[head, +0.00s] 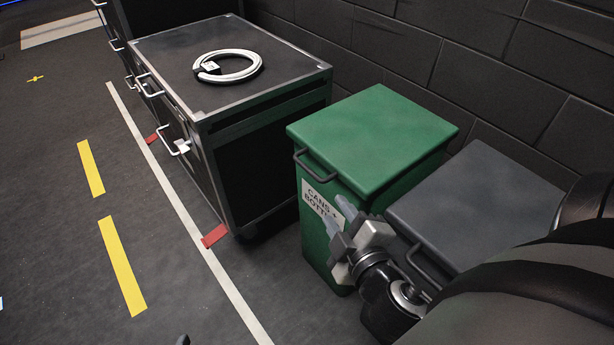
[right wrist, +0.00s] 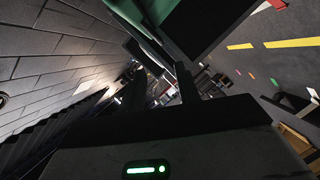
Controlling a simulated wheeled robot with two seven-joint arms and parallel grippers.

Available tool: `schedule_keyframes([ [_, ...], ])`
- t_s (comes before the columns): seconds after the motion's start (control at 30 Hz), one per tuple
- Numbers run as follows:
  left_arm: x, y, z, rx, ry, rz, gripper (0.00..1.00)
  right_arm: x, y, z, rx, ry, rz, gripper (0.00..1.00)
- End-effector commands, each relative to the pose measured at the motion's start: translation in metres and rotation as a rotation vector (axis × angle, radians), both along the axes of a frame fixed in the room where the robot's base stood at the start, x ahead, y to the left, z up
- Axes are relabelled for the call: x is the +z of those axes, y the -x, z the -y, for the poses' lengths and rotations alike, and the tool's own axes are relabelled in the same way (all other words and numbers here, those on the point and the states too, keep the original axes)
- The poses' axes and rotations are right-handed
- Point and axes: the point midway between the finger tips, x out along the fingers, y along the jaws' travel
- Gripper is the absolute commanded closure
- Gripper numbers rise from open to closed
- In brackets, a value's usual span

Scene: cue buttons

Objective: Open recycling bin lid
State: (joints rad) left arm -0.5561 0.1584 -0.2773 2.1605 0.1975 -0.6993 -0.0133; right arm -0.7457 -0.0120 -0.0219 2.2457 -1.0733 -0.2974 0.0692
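The green bin (head: 330,225) stands by the wall, with a white label reading "CANS +" and a partly covered second line. Its green lid (head: 372,135) lies flat and shut, with a dark bar handle (head: 312,168) on its front left edge. A dark grey bin (head: 475,205) with a shut lid and its own handle stands to its right. My right gripper (head: 338,217) is in front of the green bin, below the lid handle and overlapping the label. Its fingers are apart and empty, also in the right wrist view (right wrist: 160,85).
A black cabinet (head: 250,160) with a coiled white cable (head: 228,66) on top stands left of the bins. A dark brick wall (head: 440,55) runs behind. Open floor with yellow and white lines lies to the left.

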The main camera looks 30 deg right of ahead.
Motion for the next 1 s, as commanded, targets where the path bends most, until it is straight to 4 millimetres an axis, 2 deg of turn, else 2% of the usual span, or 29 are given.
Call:
schedule_keyframes([
  [0.17, 0.004, 0.001, 0.0, 0.001, 0.0, 0.002, 0.24, -0.003, -0.018, 0.004, 0.004, 0.002, 0.004, 0.67],
  [0.47, 0.008, 0.001, -0.002, 0.006, -0.001, 0.012, 0.24, -0.016, -0.079, 0.02, 0.002, 0.005, 0.004, 0.67],
  [0.7, 0.003, 0.0, -0.001, 0.003, -0.001, 0.004, 0.24, -0.028, -0.123, 0.032, 0.001, 0.003, 0.002, 0.67],
  [0.83, 0.001, 0.0, 0.0, 0.001, 0.0, 0.003, 0.24, -0.032, -0.139, 0.036, 0.001, 0.001, 0.002, 0.67],
  [1.0, 0.0, -0.001, 0.0, 0.0, 0.003, 0.002, 0.24, -0.034, -0.149, 0.038, 0.002, 0.001, 0.0, 0.67],
])
